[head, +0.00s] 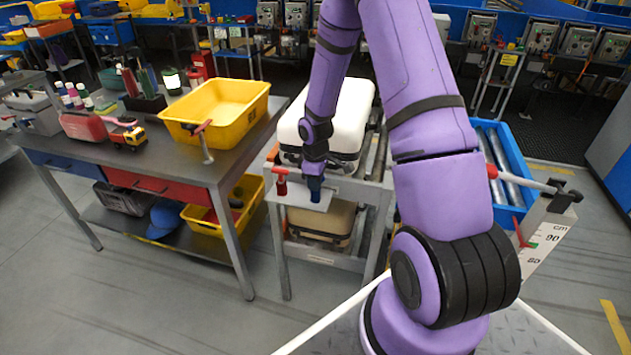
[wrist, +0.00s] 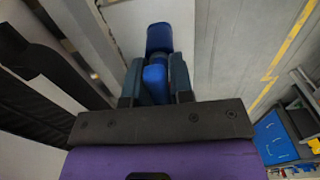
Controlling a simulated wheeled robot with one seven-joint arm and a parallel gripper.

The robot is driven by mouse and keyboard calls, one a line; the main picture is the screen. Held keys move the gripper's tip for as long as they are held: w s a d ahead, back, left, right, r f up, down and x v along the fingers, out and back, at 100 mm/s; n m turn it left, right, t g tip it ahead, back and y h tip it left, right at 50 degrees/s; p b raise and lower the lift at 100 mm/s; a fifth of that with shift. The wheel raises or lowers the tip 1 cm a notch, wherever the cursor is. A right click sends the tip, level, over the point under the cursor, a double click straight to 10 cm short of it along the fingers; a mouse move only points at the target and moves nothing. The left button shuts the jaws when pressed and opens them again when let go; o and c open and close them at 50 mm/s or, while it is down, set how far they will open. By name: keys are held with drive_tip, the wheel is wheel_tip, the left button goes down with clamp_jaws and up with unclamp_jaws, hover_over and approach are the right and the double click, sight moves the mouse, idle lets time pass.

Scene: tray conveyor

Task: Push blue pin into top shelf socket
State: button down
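The blue pin (head: 315,195) is at the front edge of the cart's top shelf (head: 338,192), in front of a pale plate there. My gripper (head: 314,177) is directly above it, pointing down. In the wrist view, my gripper's two dark fingers (wrist: 158,72) are on either side of the blue pin (wrist: 160,38) and appear closed against it. The pin's far end sticks out past the fingertips. The socket is hidden, so I cannot tell whether the pin is inside it. A red T-handled pin (head: 282,181) is just to the left on the same edge.
A white case (head: 345,115) sits on the cart's top shelf behind my gripper, and a tan case (head: 322,222) is below. A workbench (head: 190,165) with a yellow bin (head: 222,108) is to the left. A blue bin of rollers (head: 512,190) is right. The floor in front is clear.

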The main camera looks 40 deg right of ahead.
drive_tip(key=shift+r, duration=3)
drive_tip(key=shift+r, duration=1.9)
